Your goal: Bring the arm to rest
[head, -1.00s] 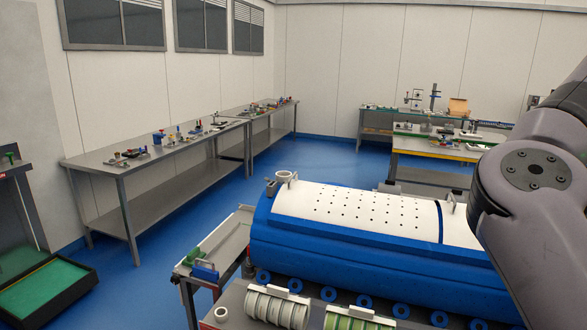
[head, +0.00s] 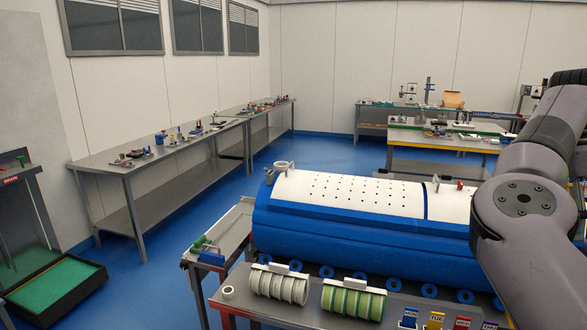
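My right arm comes in from the right edge in the head view, with a large grey joint close to the camera. Its gripper is out of the picture. My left arm and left gripper do not show. The arm hides part of the bench and the right end of the blue and white machine (head: 340,232).
A bench (head: 222,290) in front holds ribbed carriers, one white (head: 280,285) and one green (head: 352,300), and several coloured labelled tags (head: 436,320). A long grey table (head: 120,160) runs along the left wall. A green-floored tray (head: 50,285) lies at lower left. Blue floor between is clear.

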